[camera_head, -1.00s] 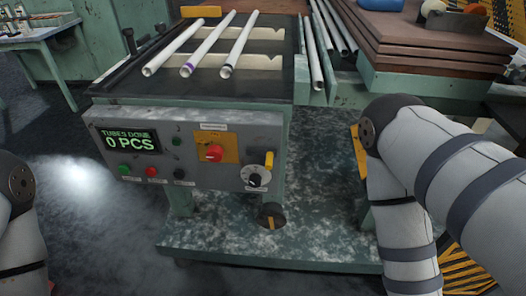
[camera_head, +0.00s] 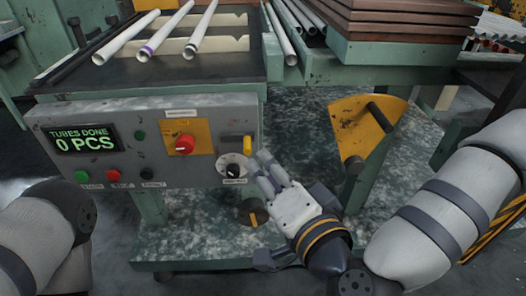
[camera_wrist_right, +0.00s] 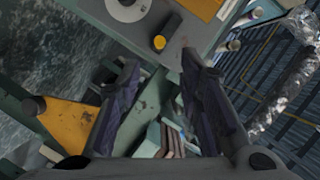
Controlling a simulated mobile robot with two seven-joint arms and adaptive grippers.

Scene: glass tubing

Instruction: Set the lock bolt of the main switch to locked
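The main switch is a red knob (camera_head: 184,143) on a yellow plate on the grey control panel (camera_head: 100,115). To its right is a short bolt with a yellow end (camera_head: 247,144), which I take for the lock bolt; its exact setting is too small to read. In the right wrist view the bolt's round yellow end (camera_wrist_right: 159,42) shows ahead of the gap between my fingers. My right gripper (camera_head: 260,168) is open and empty, just right of the dial and below the bolt, apparently not touching it. My left gripper is out of view; only my left arm shows.
A white dial (camera_head: 233,168) sits below the bolt. Green, red and black buttons (camera_head: 113,175) line the panel's lower edge. Glass tubes (camera_head: 160,32) lie above on the machine. A yellow bracket with a dark handle (camera_head: 365,125) stands right of my gripper.

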